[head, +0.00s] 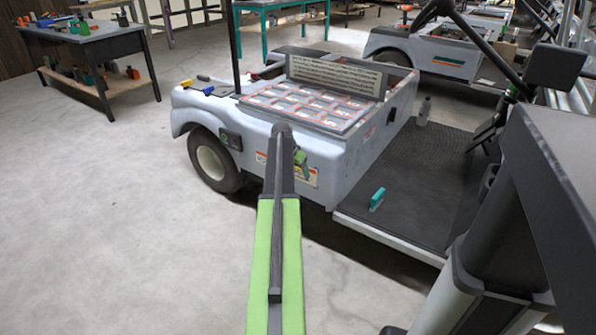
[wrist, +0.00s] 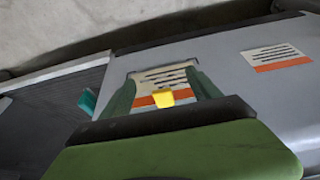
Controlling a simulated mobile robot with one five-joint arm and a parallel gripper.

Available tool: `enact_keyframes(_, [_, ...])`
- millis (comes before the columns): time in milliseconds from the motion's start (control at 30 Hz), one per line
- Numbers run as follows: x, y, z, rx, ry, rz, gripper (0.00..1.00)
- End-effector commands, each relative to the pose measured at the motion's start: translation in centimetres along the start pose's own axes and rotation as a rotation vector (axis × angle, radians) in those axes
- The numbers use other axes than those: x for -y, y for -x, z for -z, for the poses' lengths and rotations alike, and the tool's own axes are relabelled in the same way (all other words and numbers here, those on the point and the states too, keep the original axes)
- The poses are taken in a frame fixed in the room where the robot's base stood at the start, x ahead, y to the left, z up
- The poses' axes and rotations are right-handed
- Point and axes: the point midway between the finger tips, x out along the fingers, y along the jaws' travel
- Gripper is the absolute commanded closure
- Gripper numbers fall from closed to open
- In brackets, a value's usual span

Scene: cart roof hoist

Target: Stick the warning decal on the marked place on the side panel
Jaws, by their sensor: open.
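In the wrist view, a cream label with dark text lines and an orange strip (wrist: 160,78) shows between my fingers, against the grey side panel (wrist: 215,62). I cannot tell if it touches the panel. A small yellow piece (wrist: 163,97) overlaps its lower edge. A similar label (wrist: 275,57) is flat on the panel to the right. In the head view, my gripper (head: 301,163) is at the cart's side panel (head: 335,160), partly hidden by my arm. Its dark green fingers are apart, one on each side of the label (wrist: 161,88).
A teal-handled tool (head: 377,199) lies on the cart's black floor mat (head: 425,170). A grey bottle (head: 424,111) stands farther back. A sheet of labels (head: 305,103) covers the cart top. A workbench (head: 85,35) is at left; the left floor is clear.

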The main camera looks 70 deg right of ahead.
Motion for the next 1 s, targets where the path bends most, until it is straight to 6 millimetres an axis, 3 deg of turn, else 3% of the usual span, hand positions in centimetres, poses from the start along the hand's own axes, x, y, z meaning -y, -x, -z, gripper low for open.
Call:
enact_keyframes(700, [-0.1,2.3,-5.5,0.0,0.001,0.0,0.28])
enact_keyframes(1000, [0.0,2.5,-6.0,0.0,0.0,0.0,0.28])
